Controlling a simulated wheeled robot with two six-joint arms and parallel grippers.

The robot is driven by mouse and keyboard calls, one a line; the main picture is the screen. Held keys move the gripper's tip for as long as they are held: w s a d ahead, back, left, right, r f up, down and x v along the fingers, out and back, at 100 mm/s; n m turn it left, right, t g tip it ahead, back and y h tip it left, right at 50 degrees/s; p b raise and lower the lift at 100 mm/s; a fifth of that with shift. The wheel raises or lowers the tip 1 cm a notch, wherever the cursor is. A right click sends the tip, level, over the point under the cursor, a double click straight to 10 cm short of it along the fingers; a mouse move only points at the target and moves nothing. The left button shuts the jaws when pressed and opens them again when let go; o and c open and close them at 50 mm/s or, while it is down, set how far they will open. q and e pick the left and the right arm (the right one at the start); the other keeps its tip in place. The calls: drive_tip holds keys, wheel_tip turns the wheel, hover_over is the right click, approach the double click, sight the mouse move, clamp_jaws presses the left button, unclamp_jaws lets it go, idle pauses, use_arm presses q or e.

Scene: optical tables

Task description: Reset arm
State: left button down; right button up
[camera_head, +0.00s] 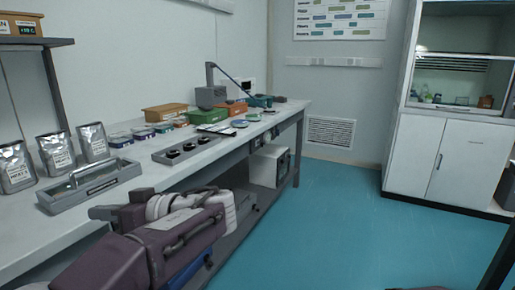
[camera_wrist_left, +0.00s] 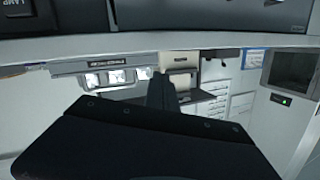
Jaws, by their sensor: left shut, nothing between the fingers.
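My left arm is folded in front of the bench in the head view. Its gripper (camera_head: 104,212) points left, just in front of the bench's front edge, near a grey tray with a handle (camera_head: 92,186). The gripper is shut and empty. In the left wrist view my left gripper (camera_wrist_left: 162,88) is a dark shape at the centre, with nothing held. My right gripper is in neither view.
The long bench (camera_head: 25,240) carries silver pouches (camera_head: 55,152), a black-knobbed strip (camera_head: 187,152), small boxes and a green case (camera_head: 206,123). A white cabinet (camera_head: 450,160) stands at the right. The blue floor (camera_head: 330,215) between them is mostly clear.

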use_arm(q)
drive_tip(key=s+a+f+m+g+h, duration=0.1)
drive_tip(key=s+f+m+g+h, duration=0.25)
drive_tip(key=f, duration=0.75)
drive_tip(key=s+f+m+g+h, duration=0.15)
drive_tip(key=s+f+h, duration=0.4)
drive_tip(key=f, duration=0.65)
drive_tip(key=s+d+f+m+t+h+p, duration=0.1)
drive_tip(key=s+d+f+m+h, duration=0.15)
drive_tip(key=d+f, duration=0.35)
drive_tip(key=s+d+f+m+t+h, duration=0.1)
drive_tip(key=s+d+f+m+h, duration=0.2)
drive_tip(key=d+f, duration=0.35)
drive_tip(key=w+r+m+h+p, duration=0.1)
drive_tip(key=w+r+p, duration=0.1)
drive_tip(key=r+p, duration=1.7)
drive_tip(key=w+d+r+m+t+p, duration=0.1)
drive_tip(key=w+r+p, duration=0.1)
drive_tip(key=r+p, duration=1.7)
drive_tip(key=shift+d+h, duration=0.2)
drive_tip(key=shift+h, duration=0.15)
